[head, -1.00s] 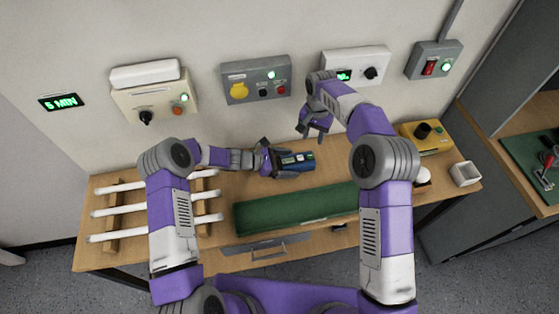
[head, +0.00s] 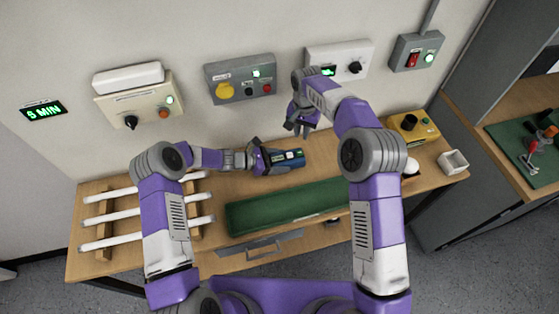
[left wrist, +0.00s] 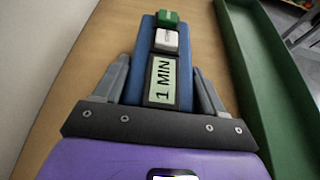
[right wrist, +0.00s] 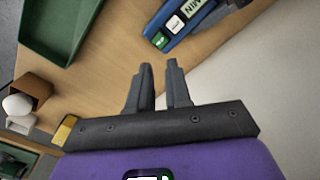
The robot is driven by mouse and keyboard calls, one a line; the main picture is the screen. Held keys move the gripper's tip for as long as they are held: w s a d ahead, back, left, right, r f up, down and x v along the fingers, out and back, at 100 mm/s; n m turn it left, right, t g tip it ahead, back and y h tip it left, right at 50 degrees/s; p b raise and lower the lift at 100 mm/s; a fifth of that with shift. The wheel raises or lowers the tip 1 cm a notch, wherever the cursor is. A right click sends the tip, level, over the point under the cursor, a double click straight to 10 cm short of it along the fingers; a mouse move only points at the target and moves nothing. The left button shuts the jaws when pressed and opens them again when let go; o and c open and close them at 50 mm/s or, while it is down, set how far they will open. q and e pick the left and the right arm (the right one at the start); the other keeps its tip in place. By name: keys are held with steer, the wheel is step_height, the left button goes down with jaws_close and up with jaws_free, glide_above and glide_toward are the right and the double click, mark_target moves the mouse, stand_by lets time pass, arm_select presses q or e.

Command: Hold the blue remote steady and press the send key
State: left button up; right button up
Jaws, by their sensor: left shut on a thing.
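The blue remote (head: 288,158) is above the wooden bench in the head view. My left gripper (head: 272,160) is shut on its sides. In the left wrist view the remote (left wrist: 194,98) has a display (left wrist: 162,79) reading "1 MIN", a white key (left wrist: 166,41) and a green key (left wrist: 168,18) at the far end. The key labels are too small to read. My right gripper (head: 301,132) is empty above and behind the remote, apart from it. In the right wrist view its fingers (right wrist: 160,68) stand a narrow gap apart, and the remote's key end shows beyond them.
A green tray (head: 290,207) lies in front of the remote. White tubes on a rack (head: 145,213) are at the left. A wall display (head: 44,111) reads "5 MIN". Control boxes, one grey (head: 240,80), line the wall. A yellow box (head: 413,127) and white container (head: 453,162) are at right.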

mark_target(300, 155)
jaws_close()
stand_by(1.0)
stand_by(0.4)
steer(key=m+t+y, duration=0.1)
steer(key=m+t, duration=0.1)
steer(key=m, duration=0.3)
steer(key=r+m+t+y, duration=0.1)
steer(key=m+t+y, duration=0.1)
steer(key=m, duration=0.4)
steer(key=s+m+t+y, duration=0.1)
steer(key=m+t, duration=0.3)
steer(key=m, duration=0.2)
steer(key=shift+d+r, duration=0.15)
steer(key=shift+y, duration=0.3)
steer(key=shift+f, duration=4.45)
steer(key=shift+f, duration=0.15)
